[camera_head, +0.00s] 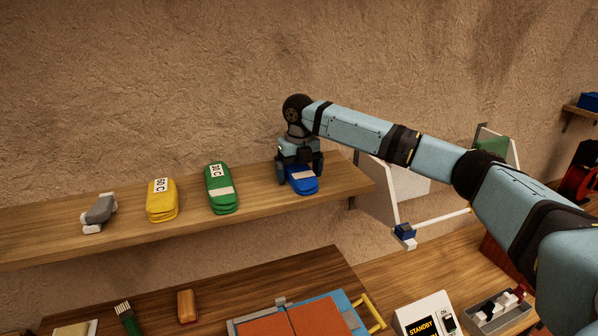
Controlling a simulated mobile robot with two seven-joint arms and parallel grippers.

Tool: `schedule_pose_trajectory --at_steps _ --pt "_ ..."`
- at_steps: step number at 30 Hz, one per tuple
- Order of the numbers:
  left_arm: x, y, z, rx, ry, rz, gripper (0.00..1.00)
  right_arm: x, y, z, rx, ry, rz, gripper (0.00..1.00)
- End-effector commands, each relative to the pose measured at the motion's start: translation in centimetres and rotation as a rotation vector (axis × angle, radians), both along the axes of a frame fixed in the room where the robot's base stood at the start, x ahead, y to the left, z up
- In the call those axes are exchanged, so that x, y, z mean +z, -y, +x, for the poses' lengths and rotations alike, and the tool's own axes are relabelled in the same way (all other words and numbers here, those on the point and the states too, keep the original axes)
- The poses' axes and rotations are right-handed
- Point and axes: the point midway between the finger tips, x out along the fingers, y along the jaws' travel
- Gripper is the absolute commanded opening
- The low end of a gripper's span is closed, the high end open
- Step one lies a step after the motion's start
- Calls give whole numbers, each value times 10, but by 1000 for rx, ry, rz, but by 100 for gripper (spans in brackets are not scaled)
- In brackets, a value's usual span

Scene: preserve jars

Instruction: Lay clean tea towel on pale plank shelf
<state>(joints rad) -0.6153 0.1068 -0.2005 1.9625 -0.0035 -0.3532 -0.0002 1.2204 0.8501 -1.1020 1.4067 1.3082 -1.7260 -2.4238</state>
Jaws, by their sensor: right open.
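The pale plank shelf (130,238) runs along the wall from the left edge to the middle of the view. A blue folded bundle with a pale label (304,186), which looks like the tea towel, lies on the shelf near its right end. My right gripper (299,174) points down over the blue bundle, open, with a finger at each side of its back part. The gripper hides the back of the bundle. I cannot tell whether the fingers touch it. My left gripper is not in view.
Left of the blue bundle on the shelf are a green bundle (221,191), a yellow bundle (161,203) and a grey item (99,211). Below are a tray with orange panels (315,318), a brush (128,319) and a "STANDBY" device (425,315).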

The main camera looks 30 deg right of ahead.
Motion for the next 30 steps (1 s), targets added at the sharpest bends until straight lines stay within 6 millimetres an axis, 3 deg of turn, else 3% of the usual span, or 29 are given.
schedule_pose_trajectory --at_steps 8,21,30 --pt "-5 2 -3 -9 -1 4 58 16 0 1 0 3 0 95" --pt "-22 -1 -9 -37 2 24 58 104 0 0 0 2 1 95" --pt "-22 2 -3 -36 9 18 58 123 0 0 1 0 0 95"
